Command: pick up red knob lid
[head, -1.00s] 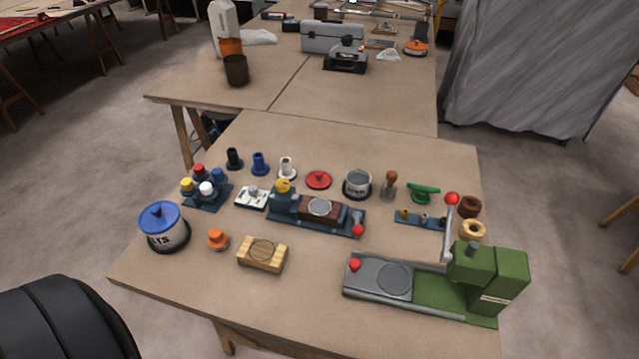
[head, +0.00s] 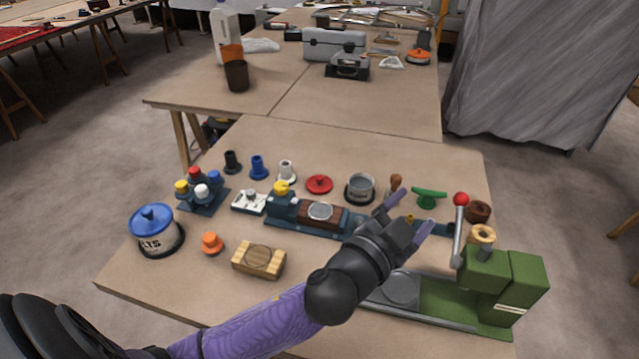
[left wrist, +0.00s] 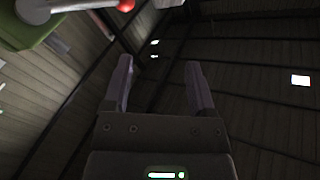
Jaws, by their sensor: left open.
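The red knob lid (head: 319,184) lies flat on the table, behind the blue machine with the wooden block and left of an open grey tin (head: 360,188). My left gripper (head: 408,212) is open and empty, held over the table to the right of the lid and apart from it, above the right end of the blue machine (head: 305,212). In the left wrist view the two fingers (left wrist: 157,85) stand apart with nothing between them, and the lid does not show. My right gripper is not in view.
A green press (head: 495,280) with a red-ball lever stands at the right, close to my left arm. White (head: 286,171), blue and black stampers stand left of the lid. A blue-lidded tin (head: 155,231) and a wooden block (head: 259,260) are at the front left.

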